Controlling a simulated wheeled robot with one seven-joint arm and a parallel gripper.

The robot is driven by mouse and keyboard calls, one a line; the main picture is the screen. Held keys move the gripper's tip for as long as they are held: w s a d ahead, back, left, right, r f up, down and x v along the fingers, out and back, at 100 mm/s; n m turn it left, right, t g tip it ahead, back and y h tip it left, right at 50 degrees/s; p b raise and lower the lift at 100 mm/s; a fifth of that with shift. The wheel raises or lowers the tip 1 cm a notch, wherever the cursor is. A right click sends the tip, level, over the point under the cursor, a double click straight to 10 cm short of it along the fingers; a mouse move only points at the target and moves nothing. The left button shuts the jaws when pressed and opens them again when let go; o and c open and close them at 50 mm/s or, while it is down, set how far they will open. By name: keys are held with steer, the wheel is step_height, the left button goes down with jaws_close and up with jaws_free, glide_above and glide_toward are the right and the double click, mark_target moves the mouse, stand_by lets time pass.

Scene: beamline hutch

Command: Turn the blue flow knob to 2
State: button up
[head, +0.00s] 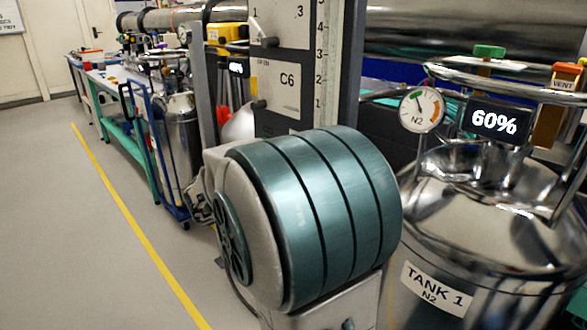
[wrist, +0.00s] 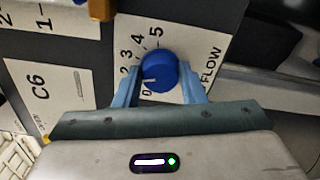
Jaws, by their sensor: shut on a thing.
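The blue flow knob (wrist: 158,72) shows in the wrist view on a grey panel, beside a white scale plate (wrist: 212,58) numbered up to 5 and marked FLOW. A short white mark on the knob points left, toward the low end of the scale near 0; its exact reading is hard to tell. My gripper (wrist: 159,86) has one pale blue finger on each side of the knob and is shut on it. The left finger covers part of the low end of the scale. The knob and my gripper are hidden in the head view.
A plate marked C6 (wrist: 45,88) is beside the scale; it also shows in the head view (head: 287,79). TANK 1 (head: 436,287), with a gauge (head: 421,110) and a 60% display (head: 494,121), stands at right. Open floor (head: 60,220) lies at left.

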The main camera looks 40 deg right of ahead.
stand_by(0.3)
steer(key=o, duration=1)
steer(key=s+a+p, duration=0.1)
steer(key=a, duration=1.3)
steer(key=shift+p, duration=0.35)
steer(key=shift+d, duration=0.1)
steer(key=s+a+r+m+g+y+p, duration=0.1)
steer(key=s+r+m+g+y+p, duration=0.1)
steer(key=s+y+p, duration=0.95)
steer(key=a+r+m+t+y+p, duration=0.2)
steer(key=a+r+y+p, duration=0.4)
steer(key=a+p, duration=0.5)
steer(key=shift+s+r+t+p, duration=0.2)
steer(key=shift+t+p, duration=0.15)
steer(key=shift+t, duration=0.25)
